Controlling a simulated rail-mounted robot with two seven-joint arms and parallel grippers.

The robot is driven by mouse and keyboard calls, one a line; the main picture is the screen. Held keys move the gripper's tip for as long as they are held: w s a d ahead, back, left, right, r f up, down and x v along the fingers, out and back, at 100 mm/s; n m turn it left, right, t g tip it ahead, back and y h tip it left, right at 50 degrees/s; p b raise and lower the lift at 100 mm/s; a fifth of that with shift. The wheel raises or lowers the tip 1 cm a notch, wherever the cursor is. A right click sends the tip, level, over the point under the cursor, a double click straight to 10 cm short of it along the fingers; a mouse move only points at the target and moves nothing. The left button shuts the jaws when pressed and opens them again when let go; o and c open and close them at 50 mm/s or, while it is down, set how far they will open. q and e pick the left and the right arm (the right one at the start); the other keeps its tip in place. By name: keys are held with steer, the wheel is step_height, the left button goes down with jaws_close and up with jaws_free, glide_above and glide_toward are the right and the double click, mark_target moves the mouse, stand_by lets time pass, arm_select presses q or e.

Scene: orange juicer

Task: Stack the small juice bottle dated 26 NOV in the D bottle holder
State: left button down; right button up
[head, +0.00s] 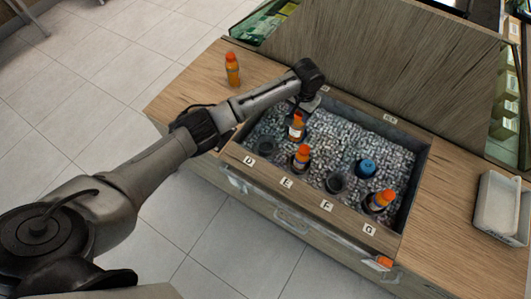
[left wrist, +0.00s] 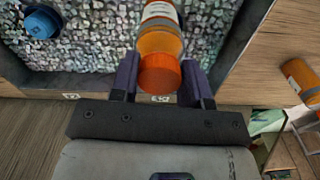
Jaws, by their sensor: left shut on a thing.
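A small orange juice bottle (head: 296,128) with an orange cap is held upright in my left gripper (head: 300,110), above the pebbled floor of the bin. In the left wrist view its cap (left wrist: 160,74) lies between the two fingers (left wrist: 160,82), which are shut on the bottle; the label's date is not legible. The D holder (head: 266,146) is a dark empty cup at the bin's near-left, behind the D label (head: 248,161), to the left of and nearer than the held bottle. My right gripper is out of view.
Bottles stand in the E holder (head: 301,157) and G holder (head: 379,201). The F holder (head: 336,182) looks empty. A blue-capped item (head: 367,168) is in the bin. Another bottle (head: 232,68) stands on the left counter. A white tray (head: 500,205) is at right.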

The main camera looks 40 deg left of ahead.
arm_select(q)
steer(key=s+a+f+b, duration=0.2)
steer(key=s+a+f, duration=0.5)
steer(key=f, duration=0.3)
steer(key=shift+a+f+b, duration=0.2)
steer(key=shift+a+b, duration=0.1)
steer(key=shift+a, duration=0.55)
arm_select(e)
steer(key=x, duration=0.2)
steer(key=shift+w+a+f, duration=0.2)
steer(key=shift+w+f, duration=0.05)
arm_select(q)
steer(key=shift+f, duration=0.1)
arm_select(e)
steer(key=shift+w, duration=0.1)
arm_select(q)
steer(key=shift+f, duration=0.15)
steer(key=c, duration=0.6)
jaws_free()
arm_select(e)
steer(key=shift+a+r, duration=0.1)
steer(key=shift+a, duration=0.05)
